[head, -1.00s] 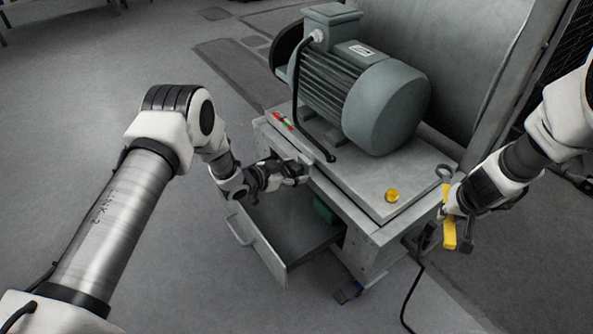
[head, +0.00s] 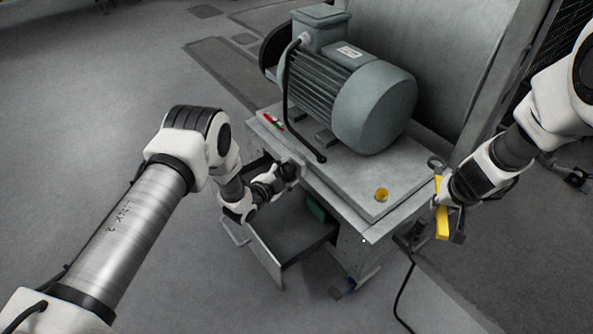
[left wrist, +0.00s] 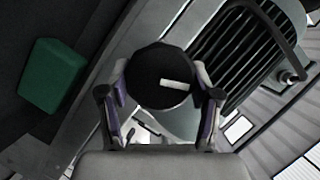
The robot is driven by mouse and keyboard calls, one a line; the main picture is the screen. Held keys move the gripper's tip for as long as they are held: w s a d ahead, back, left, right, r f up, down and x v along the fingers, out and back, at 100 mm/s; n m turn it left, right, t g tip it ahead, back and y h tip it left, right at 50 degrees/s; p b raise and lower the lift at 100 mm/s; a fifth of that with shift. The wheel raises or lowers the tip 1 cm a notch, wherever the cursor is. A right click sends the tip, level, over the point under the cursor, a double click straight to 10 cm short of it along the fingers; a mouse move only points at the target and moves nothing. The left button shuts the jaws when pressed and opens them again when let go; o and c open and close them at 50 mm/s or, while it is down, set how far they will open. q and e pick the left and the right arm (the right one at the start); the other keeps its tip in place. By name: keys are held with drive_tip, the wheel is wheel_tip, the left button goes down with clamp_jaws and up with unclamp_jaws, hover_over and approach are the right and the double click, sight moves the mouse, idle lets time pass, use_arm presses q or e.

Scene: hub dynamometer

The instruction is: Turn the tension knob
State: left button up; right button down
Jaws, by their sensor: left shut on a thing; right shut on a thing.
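A round black knob (left wrist: 160,78) with a white mark on its face shows in the left wrist view, taken to be the tension knob. My left gripper (left wrist: 158,90) is shut on it, one finger on each side. In the head view my left gripper (head: 288,172) is at the front edge of the machine bench, above the open drawer; there it hides the knob. My right gripper (head: 441,200) is shut on a yellow bar-like thing (head: 441,222), held upright beside the bench's right corner.
A grey-green motor (head: 350,95) stands on the bench top (head: 345,180), with a yellow round part (head: 381,194) near its front corner. An open drawer (head: 283,262) juts out below my left gripper and holds a green box (head: 316,208). A black cable hangs at the right.

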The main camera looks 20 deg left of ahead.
use_arm(q)
drive_tip(key=shift+d+f+m+t, duration=0.15)
drive_tip(key=shift+m+t, duration=0.75)
drive_tip(key=shift+m, duration=0.9)
drive_tip(key=o, duration=1.1)
drive_tip(key=shift+o, duration=0.2)
drive_tip(key=v, duration=1.2)
drive_tip(key=shift+s, duration=0.1)
